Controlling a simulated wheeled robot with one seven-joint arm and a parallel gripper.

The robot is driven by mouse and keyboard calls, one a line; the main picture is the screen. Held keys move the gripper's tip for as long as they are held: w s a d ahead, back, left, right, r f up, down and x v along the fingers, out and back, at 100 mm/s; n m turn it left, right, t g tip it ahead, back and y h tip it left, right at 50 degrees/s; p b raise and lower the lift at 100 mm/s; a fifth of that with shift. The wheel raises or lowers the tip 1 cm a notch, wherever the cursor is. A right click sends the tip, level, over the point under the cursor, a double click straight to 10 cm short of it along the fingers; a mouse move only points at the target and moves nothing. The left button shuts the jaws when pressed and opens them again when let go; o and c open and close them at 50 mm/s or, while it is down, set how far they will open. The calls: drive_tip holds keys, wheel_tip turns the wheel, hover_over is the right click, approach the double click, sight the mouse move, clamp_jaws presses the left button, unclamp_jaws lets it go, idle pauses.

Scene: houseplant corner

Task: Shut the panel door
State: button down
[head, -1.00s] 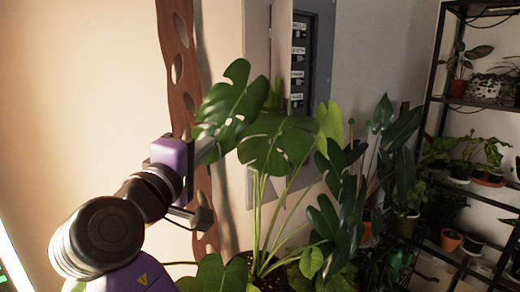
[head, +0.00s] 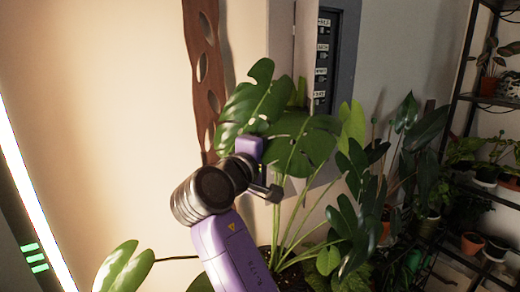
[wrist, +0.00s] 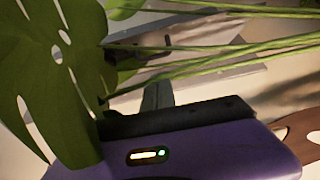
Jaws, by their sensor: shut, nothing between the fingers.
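The wall panel (head: 345,60) is a grey box at the top of the head view, with a column of labelled breakers (head: 321,60) exposed. Its pale door (head: 281,40) stands open on the left side, and leaves cover its lower part. In the head view my arm reaches up below and left of the door, and my fingers are hidden by the monstera leaves. In the wrist view my gripper (wrist: 160,93) is shut and empty among leaf stems. A grey flat surface lies beyond it; I cannot tell whether it is the door. No contact with the door is visible.
A large monstera (head: 305,145) stands in front of the panel, its leaves around my gripper. A wavy wooden strip (head: 203,75) with holes hangs on the wall to the left. A black plant shelf (head: 465,100) stands at right. The wall at left is bare.

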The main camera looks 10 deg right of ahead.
sight(294, 144)
drive_tip(key=shift+d, duration=1.25)
drive_tip(key=shift+d+p, duration=0.1)
drive_tip(key=shift+p, duration=0.2)
drive_tip(key=shift+s+d+n+t+y+p, duration=0.25)
drive_tip(key=shift+d+n+t+y+p, duration=0.15)
drive_tip(key=shift+d+y, duration=0.15)
